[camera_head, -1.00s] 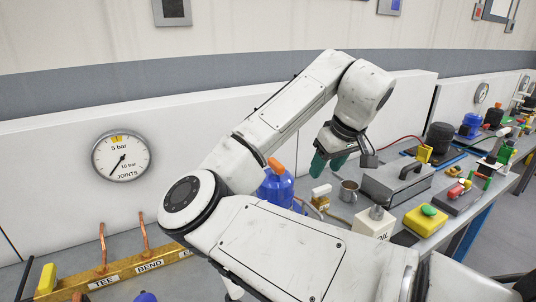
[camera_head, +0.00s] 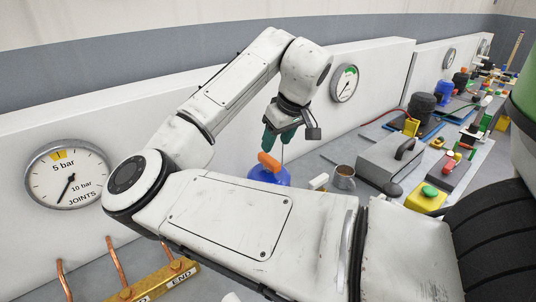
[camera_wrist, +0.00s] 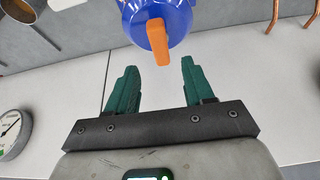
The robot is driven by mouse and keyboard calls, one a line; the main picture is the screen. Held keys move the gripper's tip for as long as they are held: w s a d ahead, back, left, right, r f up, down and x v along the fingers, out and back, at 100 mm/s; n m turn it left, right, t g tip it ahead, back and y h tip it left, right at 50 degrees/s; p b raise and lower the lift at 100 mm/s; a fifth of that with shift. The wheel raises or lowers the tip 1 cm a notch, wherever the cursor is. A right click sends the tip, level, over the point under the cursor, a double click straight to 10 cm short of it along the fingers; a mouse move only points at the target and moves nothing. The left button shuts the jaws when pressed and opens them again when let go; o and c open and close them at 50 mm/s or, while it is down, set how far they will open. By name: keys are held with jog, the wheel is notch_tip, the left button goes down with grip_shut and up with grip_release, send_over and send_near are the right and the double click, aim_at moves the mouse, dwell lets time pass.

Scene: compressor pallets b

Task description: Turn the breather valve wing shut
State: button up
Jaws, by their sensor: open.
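The orange wing (camera_head: 268,161) sits on top of a blue rounded body (camera_head: 279,178) on the bench. My arm hides the lower part of that body in the head view. My gripper (camera_head: 281,138) has dark green fingers that hang just above the wing. In the wrist view the wing (camera_wrist: 157,42) points toward me from the blue body (camera_wrist: 181,15). My open fingers (camera_wrist: 159,72) stand on either side of its line, with the wing a little beyond their tips. Nothing is between the fingers.
A metal mug (camera_head: 344,178), a grey toolbox (camera_head: 390,160) and a yellow box with a green button (camera_head: 427,197) stand to the right. Copper pipes rise from a yellow bar (camera_head: 152,283) at front left. A pressure gauge (camera_head: 68,174) hangs on the white panel behind.

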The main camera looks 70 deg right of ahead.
aim_at(270, 158)
jog(key=x, duration=0.7)
jog(key=shift+f+p, duration=0.2)
jog(key=shift+p, duration=0.1)
grip_shut()
